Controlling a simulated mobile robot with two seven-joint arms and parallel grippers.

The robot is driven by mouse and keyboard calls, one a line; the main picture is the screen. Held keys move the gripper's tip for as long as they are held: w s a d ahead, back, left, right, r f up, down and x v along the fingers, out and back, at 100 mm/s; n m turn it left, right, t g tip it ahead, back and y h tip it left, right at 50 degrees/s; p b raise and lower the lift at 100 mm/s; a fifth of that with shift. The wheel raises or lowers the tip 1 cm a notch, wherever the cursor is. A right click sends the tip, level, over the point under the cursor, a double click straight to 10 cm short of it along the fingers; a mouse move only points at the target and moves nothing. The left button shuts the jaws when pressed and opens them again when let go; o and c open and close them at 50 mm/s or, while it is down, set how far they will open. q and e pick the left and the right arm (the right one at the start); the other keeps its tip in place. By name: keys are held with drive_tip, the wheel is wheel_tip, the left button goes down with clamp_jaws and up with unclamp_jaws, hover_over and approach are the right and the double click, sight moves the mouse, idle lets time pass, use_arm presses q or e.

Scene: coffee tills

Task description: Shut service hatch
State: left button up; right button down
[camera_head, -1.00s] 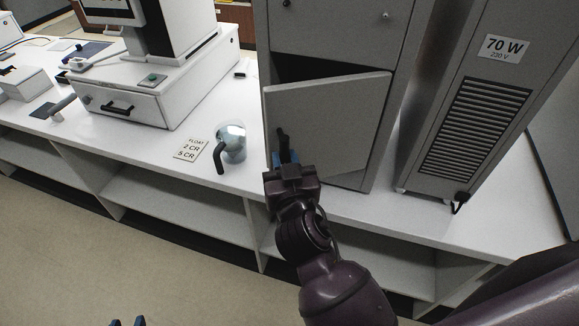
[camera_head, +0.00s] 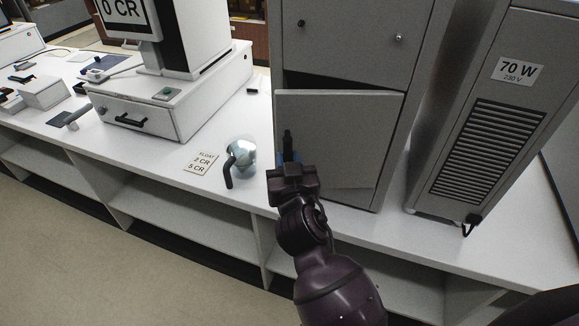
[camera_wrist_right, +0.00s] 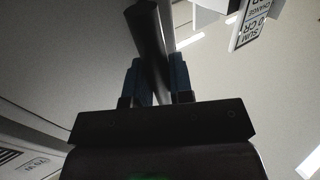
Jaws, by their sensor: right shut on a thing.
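The service hatch (camera_head: 340,125) is a flat grey door low on the front of a tall grey cabinet (camera_head: 345,40). It stands partly open, with a dark gap along its top edge. A black bar handle (camera_head: 287,140) is near its left edge. My right gripper (camera_head: 288,158) is shut on this handle, in front of the door. In the right wrist view the dark handle (camera_wrist_right: 148,40) runs up between the blue fingers (camera_wrist_right: 155,78). The inside of the cabinet is mostly hidden. My left gripper is not in view.
A shiny metal jug (camera_head: 242,158) and a float card (camera_head: 201,163) lie left of the hatch on the white counter (camera_head: 225,195). A white till drawer (camera_head: 140,115) stands further left. A vented grey unit (camera_head: 485,130) stands right of the cabinet.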

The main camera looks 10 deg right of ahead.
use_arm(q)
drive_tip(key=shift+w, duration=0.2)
use_arm(e)
drive_tip(key=shift+w+d, duration=0.15)
drive_tip(key=shift+w, duration=0.8)
drive_tip(key=shift+w+d, duration=0.1)
drive_tip(key=shift+w, duration=0.8)
drive_tip(key=c, duration=0.9)
unclamp_jaws()
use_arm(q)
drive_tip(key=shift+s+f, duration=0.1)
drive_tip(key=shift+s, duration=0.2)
